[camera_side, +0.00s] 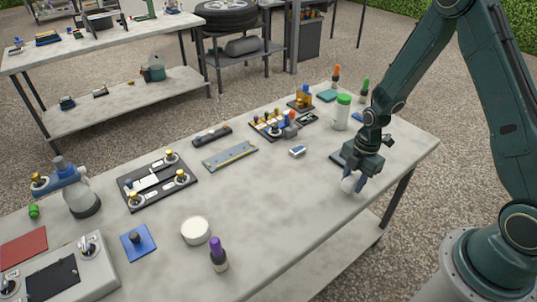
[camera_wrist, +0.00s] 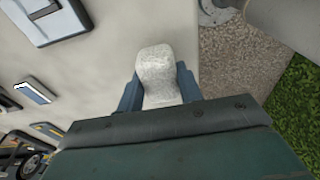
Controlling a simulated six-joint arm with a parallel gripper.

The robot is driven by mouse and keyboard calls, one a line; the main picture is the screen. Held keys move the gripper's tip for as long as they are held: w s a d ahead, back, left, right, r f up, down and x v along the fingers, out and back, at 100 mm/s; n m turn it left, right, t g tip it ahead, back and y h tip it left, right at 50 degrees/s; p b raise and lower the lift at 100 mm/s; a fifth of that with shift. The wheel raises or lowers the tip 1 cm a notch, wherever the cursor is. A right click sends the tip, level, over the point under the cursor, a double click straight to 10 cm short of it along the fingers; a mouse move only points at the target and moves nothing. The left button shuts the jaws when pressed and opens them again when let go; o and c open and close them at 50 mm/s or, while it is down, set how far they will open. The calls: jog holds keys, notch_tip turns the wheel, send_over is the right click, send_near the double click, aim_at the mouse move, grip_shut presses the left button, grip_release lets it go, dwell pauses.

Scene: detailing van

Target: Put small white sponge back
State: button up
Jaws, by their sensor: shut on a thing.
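The small white sponge (camera_wrist: 158,75) is a pale, speckled block with a narrowed waist, seen in the wrist view. It stands between the two blue-grey fingers of my gripper (camera_wrist: 159,92), which is shut on it. In the side view my gripper (camera_side: 353,184) points down near the front right edge of the table, with the sponge (camera_side: 347,185) partly showing at the fingertips. I cannot tell whether the sponge touches the tabletop.
A dark flat tray (camera_side: 338,157) lies just behind my gripper on the table (camera_side: 270,205). A white bottle with a green cap (camera_side: 342,112) and a small blue-and-white block (camera_side: 297,151) are farther back.

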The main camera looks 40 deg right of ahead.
aim_at(357, 176)
jog(key=shift+f, duration=0.85)
jog(key=shift+f, duration=0.15)
jog(key=o, duration=1.1)
jog(key=shift+c, duration=0.2)
jog(key=r, duration=0.3)
jog(key=d+r, duration=0.1)
jog(key=r, duration=0.6)
jog(key=shift+d+r, duration=0.15)
jog(key=shift+r, duration=0.2)
jog(key=shift+d+r, duration=0.1)
jog(key=shift+r, duration=0.7)
